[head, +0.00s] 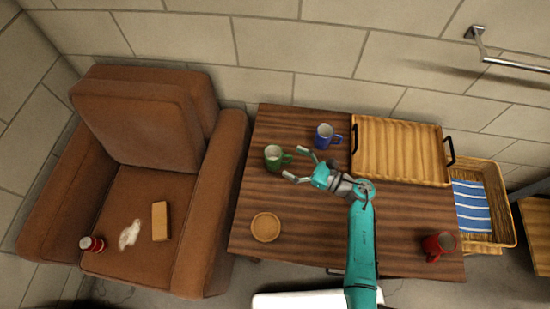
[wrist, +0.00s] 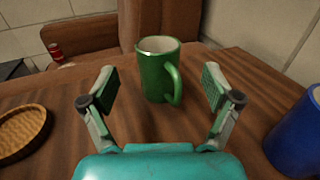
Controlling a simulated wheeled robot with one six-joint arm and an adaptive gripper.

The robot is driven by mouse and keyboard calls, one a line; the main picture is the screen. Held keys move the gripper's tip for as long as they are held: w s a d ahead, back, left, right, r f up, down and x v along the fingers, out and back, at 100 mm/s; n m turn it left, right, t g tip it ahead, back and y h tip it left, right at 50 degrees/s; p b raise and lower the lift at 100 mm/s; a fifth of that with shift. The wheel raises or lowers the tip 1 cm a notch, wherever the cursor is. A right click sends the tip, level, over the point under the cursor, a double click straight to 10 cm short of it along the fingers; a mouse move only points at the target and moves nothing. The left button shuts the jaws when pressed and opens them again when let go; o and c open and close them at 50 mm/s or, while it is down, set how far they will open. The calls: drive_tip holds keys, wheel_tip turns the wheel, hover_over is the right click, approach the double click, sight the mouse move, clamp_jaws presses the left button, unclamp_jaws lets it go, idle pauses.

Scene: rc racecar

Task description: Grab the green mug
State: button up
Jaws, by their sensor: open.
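The green mug (head: 272,158) stands upright near the left edge of the dark wooden table (head: 310,240). In the wrist view the green mug (wrist: 155,72) is ahead and between the open fingers, a little beyond their tips. Its handle faces toward my gripper and slightly right. My gripper (head: 295,165) is open and empty, to the right of the mug. In the wrist view my gripper (wrist: 160,88) shows both fingers spread wide, apart from the mug.
A blue mug (head: 323,136) stands close behind my gripper; it also shows at the wrist view's right edge (wrist: 298,135). A round wooden coaster (head: 265,227) lies front left. A wooden tray (head: 400,150) is at the back right, a red mug (head: 438,246) at the front right.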

sight(281, 158)
drive_tip(key=shift+f+x, duration=0.15)
drive_tip(key=shift+x, duration=1.65)
drive_tip(key=shift+f+x, duration=0.2)
drive_tip(key=shift+x, duration=1.6)
drive_tip(key=shift+s, duration=0.1)
drive_tip(key=c, duration=1.4)
